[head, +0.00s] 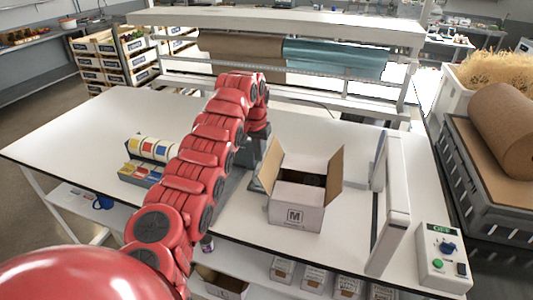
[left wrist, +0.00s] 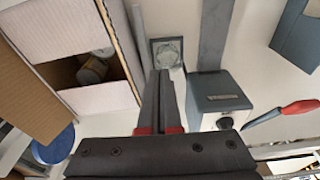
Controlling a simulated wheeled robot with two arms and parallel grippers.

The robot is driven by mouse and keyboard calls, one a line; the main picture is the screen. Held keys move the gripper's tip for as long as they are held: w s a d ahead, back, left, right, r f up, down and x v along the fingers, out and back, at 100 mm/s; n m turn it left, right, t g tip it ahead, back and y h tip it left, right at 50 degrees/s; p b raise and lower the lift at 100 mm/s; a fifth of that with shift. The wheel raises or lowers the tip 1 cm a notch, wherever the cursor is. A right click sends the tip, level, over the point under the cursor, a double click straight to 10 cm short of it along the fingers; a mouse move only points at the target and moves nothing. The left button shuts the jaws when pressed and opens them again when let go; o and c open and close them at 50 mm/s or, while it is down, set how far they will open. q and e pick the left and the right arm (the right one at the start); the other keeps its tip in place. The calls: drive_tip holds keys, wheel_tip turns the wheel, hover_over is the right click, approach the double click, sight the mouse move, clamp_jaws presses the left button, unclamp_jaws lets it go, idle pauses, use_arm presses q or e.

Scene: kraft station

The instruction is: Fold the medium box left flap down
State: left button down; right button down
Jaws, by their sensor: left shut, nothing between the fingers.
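The medium box (head: 296,210), white with an "M" label, stands open on the table right of my left arm. Its left flap (head: 271,164) stands up and leans outward; its right flap (head: 334,172) is also up. The box also shows at the upper left in the left wrist view (left wrist: 55,30), with a jar-like item (left wrist: 92,68) inside. My left gripper (head: 257,148) is shut and empty, pointing down just outside the box's left side. Its closed fingers (left wrist: 160,88) show beside a flap edge; whether they touch is unclear. My right gripper is out of view.
A grey device (left wrist: 220,98) and a red-handled tool (left wrist: 285,115) lie beside the gripper. A bin rack (head: 148,160) stands left of my arm. A white upright frame (head: 393,200) and a switch box (head: 443,258) stand right of the box.

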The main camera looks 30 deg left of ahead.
sight(269, 158)
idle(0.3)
use_arm(q)
drive_tip(key=d, duration=0.1)
drive_tip(key=w+d+b, duration=0.1)
drive_tip(key=d, duration=0.1)
drive_tip(key=shift+d, duration=0.2)
drive_tip(key=shift+w+d+r+b, duration=0.1)
drive_tip(key=shift+w+d+b, duration=0.2)
drive_tip(key=shift+d, duration=0.4)
drive_tip(key=shift+w+d+b, duration=0.25)
drive_tip(key=shift+d, duration=0.45)
drive_tip(key=shift+w+d+f+b, duration=0.2)
drive_tip(key=shift+d, duration=0.35)
drive_tip(key=shift+w+d+f+b, duration=0.15)
drive_tip(key=shift+d+f+b, duration=0.1)
drive_tip(key=shift+d, duration=0.3)
drive_tip(key=shift+w+d+f+b, duration=0.2)
drive_tip(key=shift+d, duration=0.35)
